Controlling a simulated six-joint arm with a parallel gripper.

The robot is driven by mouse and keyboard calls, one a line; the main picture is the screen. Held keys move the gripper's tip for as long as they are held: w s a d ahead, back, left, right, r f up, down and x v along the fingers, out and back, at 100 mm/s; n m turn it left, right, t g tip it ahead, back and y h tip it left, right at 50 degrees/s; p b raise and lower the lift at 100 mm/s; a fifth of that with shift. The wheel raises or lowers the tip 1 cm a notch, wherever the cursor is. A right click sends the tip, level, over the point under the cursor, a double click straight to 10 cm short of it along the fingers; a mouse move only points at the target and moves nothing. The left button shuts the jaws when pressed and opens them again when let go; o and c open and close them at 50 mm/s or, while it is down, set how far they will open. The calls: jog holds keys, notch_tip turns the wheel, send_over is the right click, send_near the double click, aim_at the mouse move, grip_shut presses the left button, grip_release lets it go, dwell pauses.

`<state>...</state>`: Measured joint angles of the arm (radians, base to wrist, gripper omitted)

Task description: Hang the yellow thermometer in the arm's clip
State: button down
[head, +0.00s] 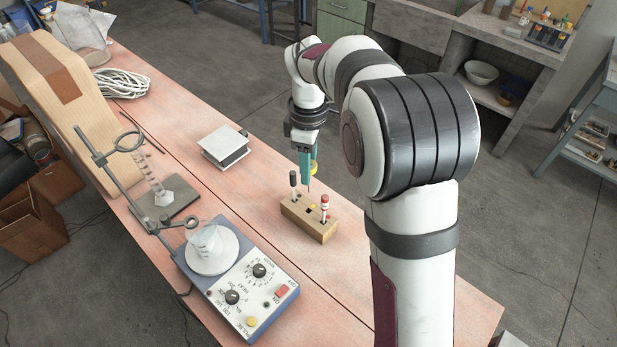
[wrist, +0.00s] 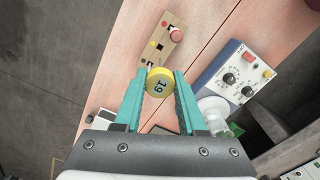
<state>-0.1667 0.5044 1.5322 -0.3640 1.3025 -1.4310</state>
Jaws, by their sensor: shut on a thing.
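My gripper (head: 304,152) has teal fingers and points down above the wooden block, shut on the yellow thermometer (head: 314,167). In the wrist view its round yellow top (wrist: 159,82), marked with a number, sits between the fingertips (wrist: 159,92). Its thin stem is mostly hidden; the lower end seems to hang just above the block. The wooden block (head: 318,228) holds a black-topped piece (head: 293,178) and a red-topped piece (head: 325,202).
The beaker stands on a hotplate (head: 248,290) with knobs, left of the block. Bench space between box and block is clear.

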jog(key=shift+r, duration=2.15)
jog(key=s+a+r+n, duration=0.1)
jog(key=s+a+n, duration=0.2)
jog(key=a, duration=0.8)
jog(key=s+a+r+n, duration=0.1)
jog(key=s+a+n, duration=0.2)
jog(key=s+a, duration=0.3)
jog(key=shift+s+a, duration=0.15)
jog(key=shift+a, duration=2.7)
jog(key=shift+f, duration=0.95)
notch_tip(320, 180, down, 6)
jog(key=shift+f, duration=0.2)
